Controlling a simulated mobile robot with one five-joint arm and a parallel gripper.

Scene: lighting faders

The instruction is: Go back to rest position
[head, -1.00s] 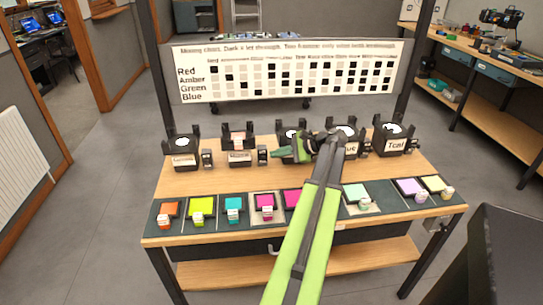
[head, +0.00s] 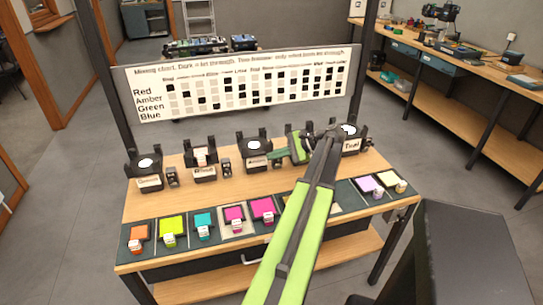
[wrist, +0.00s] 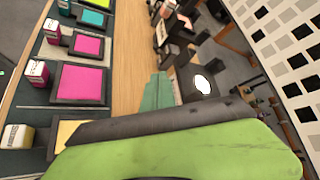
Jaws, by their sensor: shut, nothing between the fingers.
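My green and black arm reaches up from the bottom of the head view over the wooden table (head: 215,182). My gripper (head: 284,156) is at the arm's far end, pointing left, in front of the row of black lamp stands. It is shut and holds nothing. It overlaps the stand at right of centre and hides part of it; whether it touches cannot be told. In the wrist view, green and dark parts of my gripper fill the lower middle, with magenta filter tiles (wrist: 82,82) to the left.
Black stands with white discs (head: 144,163) line the table's back. Coloured tiles, including an orange one (head: 139,233), lie along its front edge. A mixing chart board (head: 240,85) stands behind. A workbench (head: 470,80) is at right. Grey floor is open around the table.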

